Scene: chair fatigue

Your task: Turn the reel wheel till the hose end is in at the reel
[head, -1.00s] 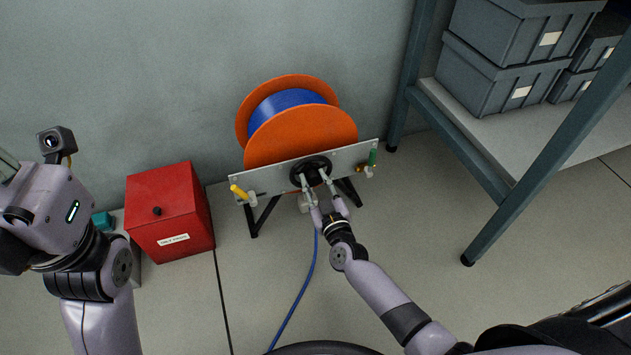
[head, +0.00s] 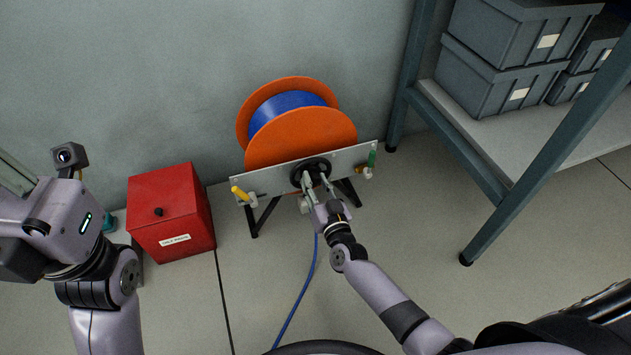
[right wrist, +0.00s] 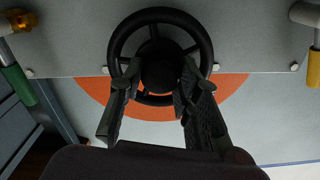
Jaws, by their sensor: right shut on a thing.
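The black reel wheel (head: 311,160) is on the grey plate in front of the orange reel (head: 305,135), which holds blue hose. My right gripper (head: 314,183) is shut on the wheel. In the right wrist view, the wheel (right wrist: 155,15) faces me and its fingers (right wrist: 159,75) lie on either side of the hub. The blue hose (head: 301,290) runs from under the plate along the floor and out of view behind my body at the bottom. Its end is hidden. My left arm is at the left edge; its fingers do not show.
A yellow handle (head: 239,193) and a green handle (head: 372,159) are at the plate's ends. A red box (head: 168,212) stands left of the reel. A shelf (head: 475,160) with grey bins (head: 510,75) stands at the right.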

